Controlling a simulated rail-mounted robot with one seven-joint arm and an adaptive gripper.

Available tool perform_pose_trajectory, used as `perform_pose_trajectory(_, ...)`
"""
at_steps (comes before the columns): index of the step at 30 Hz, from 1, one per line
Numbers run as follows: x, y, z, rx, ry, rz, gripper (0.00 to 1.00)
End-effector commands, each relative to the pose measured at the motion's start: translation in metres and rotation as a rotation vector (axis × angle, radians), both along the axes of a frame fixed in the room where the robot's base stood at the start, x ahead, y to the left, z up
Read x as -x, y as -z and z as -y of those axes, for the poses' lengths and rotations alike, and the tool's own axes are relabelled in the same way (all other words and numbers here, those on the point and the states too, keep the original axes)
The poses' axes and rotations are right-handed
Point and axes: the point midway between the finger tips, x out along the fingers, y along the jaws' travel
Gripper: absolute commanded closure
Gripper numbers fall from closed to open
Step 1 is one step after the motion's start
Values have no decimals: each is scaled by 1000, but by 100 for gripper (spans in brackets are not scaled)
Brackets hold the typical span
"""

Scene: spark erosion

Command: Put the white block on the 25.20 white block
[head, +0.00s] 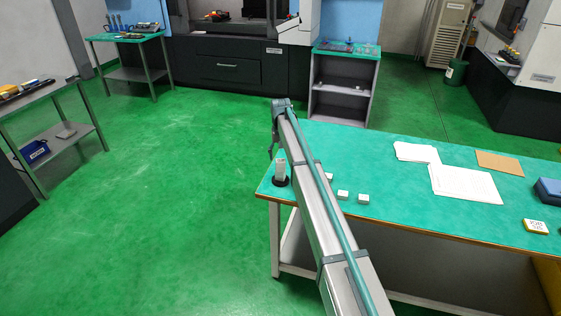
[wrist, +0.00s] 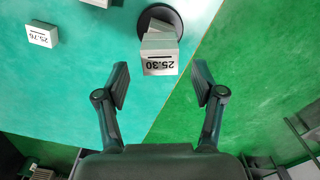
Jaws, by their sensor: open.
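A stack of white blocks (head: 281,167) stands on a black round base (head: 281,181) at the table's left corner. In the wrist view its top block (wrist: 160,65) bears a label that seems to read 25.30, upside down; the blocks below are slightly askew, on the black base (wrist: 174,14). A loose white block (wrist: 43,34), seemingly marked 25.76, lies at upper left there. My gripper (wrist: 160,76) is open and empty, its fingertips either side of the view's line to the top block's near edge, not touching it. I cannot make out a 25.20 label.
Small white blocks (head: 343,195) lie on the green table (head: 400,195) right of the stack, partly near my arm. Papers (head: 465,183), a brown sheet (head: 500,163) and a yellow-edged block (head: 535,226) lie farther right. The table's edge is close to the stack.

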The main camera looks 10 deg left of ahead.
Motion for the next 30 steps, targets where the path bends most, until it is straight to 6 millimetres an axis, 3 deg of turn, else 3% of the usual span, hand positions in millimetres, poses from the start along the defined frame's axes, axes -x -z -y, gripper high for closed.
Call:
perform_pose_trajectory(9, -1, -59, 0, -1, 0, 3, 32)
perform_pose_trajectory(15, -1, -85, 0, 0, 0, 1, 32)
perform_pose_trajectory(30, 1, -93, 1, 0, 1, -1, 32)
